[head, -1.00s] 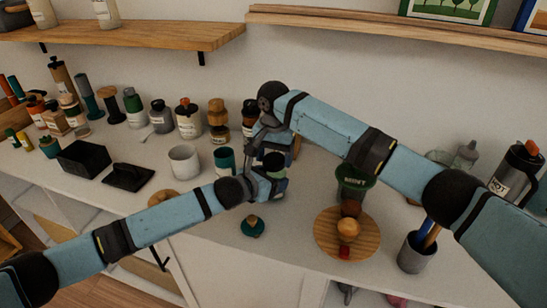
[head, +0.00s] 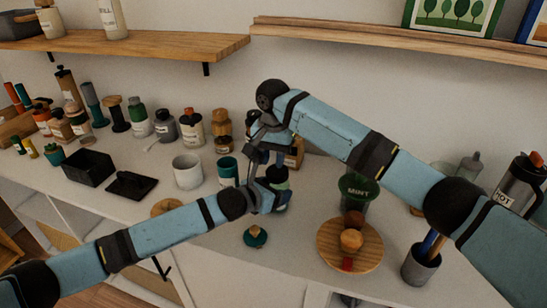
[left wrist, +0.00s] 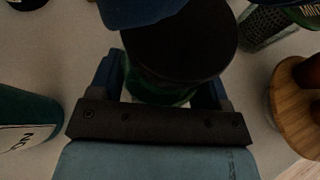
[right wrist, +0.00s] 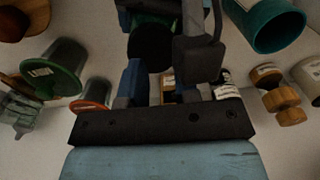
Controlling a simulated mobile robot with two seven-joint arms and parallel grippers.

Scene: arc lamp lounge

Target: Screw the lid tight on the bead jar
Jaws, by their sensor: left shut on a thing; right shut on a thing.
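The bead jar (head: 278,184) is a small green-tinted jar with a black lid (head: 277,171). My left gripper (head: 268,194) is shut around the jar body and holds it upright, apparently above the counter. In the left wrist view the broad black lid (left wrist: 185,45) sits over the green jar body (left wrist: 155,92). My right gripper (head: 272,154) comes from above and is shut on the lid. In the right wrist view the dark round lid (right wrist: 150,52) shows beyond its blue fingers. The thread and the beads are hidden, so I cannot tell how tight the lid is.
A green MINT jar (head: 354,188) and a round wooden board (head: 330,256) with small items stand to the right. A white cup (head: 187,173) and teal cup (head: 228,170) are close on the left. A small teal-based knob (head: 255,237) lies in front. Several jars line the wall.

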